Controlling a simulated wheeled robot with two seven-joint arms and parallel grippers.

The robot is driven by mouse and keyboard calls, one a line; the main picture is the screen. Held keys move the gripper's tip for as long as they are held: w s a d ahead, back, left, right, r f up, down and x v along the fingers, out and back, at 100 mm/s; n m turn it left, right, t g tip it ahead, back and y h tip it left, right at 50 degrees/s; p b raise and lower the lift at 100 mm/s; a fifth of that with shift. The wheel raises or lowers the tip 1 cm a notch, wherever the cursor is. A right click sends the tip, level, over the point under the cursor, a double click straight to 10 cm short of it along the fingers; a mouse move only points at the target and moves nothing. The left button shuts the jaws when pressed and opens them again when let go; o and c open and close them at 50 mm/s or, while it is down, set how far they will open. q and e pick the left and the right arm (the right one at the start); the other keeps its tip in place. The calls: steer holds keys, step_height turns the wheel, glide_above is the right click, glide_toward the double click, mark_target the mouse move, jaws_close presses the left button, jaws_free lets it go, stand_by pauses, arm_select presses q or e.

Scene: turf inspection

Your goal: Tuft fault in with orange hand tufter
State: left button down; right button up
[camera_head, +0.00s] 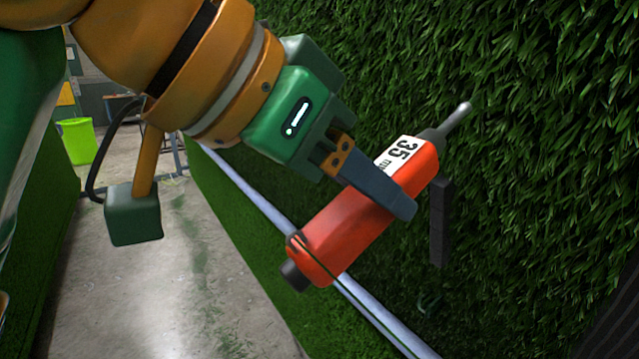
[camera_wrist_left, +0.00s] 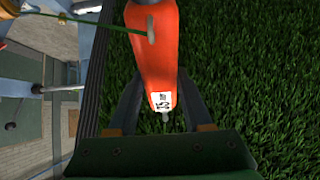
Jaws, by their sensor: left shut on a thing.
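My left gripper (camera_head: 383,182) is shut on the orange hand tufter (camera_head: 340,228) and holds it tilted in front of the hanging green turf (camera_head: 480,90). The tufter has a white label reading 35, a dark nose with a grey metal tip pointing up and right, and a black rear end. In the left wrist view the tufter (camera_wrist_left: 153,50) lies between the two dark fingers (camera_wrist_left: 158,108). Whether the tip touches the turf I cannot tell. I cannot pick out a fault in the turf; a few loose-looking green strands show below the tufter. My right gripper is out of view.
A pale rail (camera_head: 258,200) runs along the foot of the turf, passing behind the tufter. A concrete aisle (camera_head: 150,290) with green scraps lies to the left. A lime green bin (camera_head: 78,141) stands at the far end.

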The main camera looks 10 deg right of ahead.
mark_target(308, 237)
arm_select(q)
steer(key=a+b, duration=0.1)
steer(key=s+a+f+b, duration=0.1)
steer(key=a, duration=0.1)
steer(key=s+a+b, duration=0.1)
steer(key=a, duration=0.1)
steer(key=shift+a+f, duration=0.25)
steer(key=shift+f, duration=0.15)
steer(key=shift+s+a, duration=0.1)
steer(key=shift+a, duration=0.25)
steer(key=shift+d, duration=0.15)
steer(key=shift+f, duration=0.1)
steer(key=w+a+f+n+b, duration=0.1)
steer(key=w+a+f, duration=0.45)
steer(key=f, duration=0.35)
steer(key=w+a+f, duration=0.4)
steer(key=a+f, duration=0.3)
steer(key=f, duration=0.3)
steer(key=s+a+f+n+t, duration=0.1)
steer(key=s+a+f, duration=0.3)
steer(key=f, duration=0.3)
steer(key=s+a+f+n+t+y, duration=0.1)
steer(key=s+a+f, duration=0.3)
steer(key=f, duration=0.3)
steer(key=shift+f+t+b, duration=0.2)
steer(key=shift+t+b, duration=0.1)
